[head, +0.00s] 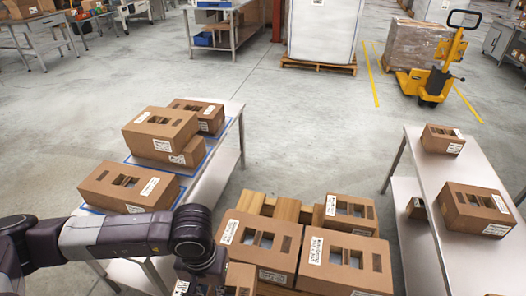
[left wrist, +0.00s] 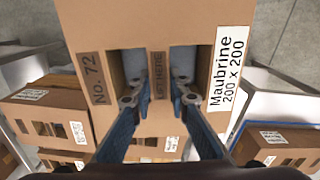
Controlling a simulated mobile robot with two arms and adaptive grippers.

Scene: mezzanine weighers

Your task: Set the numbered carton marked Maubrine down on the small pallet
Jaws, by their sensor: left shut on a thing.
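My left gripper (left wrist: 159,96) is shut on the Maubrine carton (left wrist: 155,25), with its fingers in the two slots either side of the lift strip. The brown carton bears a white label reading Maubrine 200 x 200 and a dark label reading No. 72. In the head view the gripper (head: 203,277) is at the bottom edge, and the carton (head: 240,276) is partly cut off and partly hidden by it. Wooden boards, seemingly the small pallet (head: 287,209), show just beyond, among other cartons (head: 258,241). My right gripper is not in view.
Bare wood shows at the far left of the cartons (head: 345,262) around the pallet. A bench with cartons (head: 130,186) stands left, and another bench (head: 428,181) with cartons stands right. A yellow pallet truck (head: 432,80) is at the back right. Middle floor is clear.

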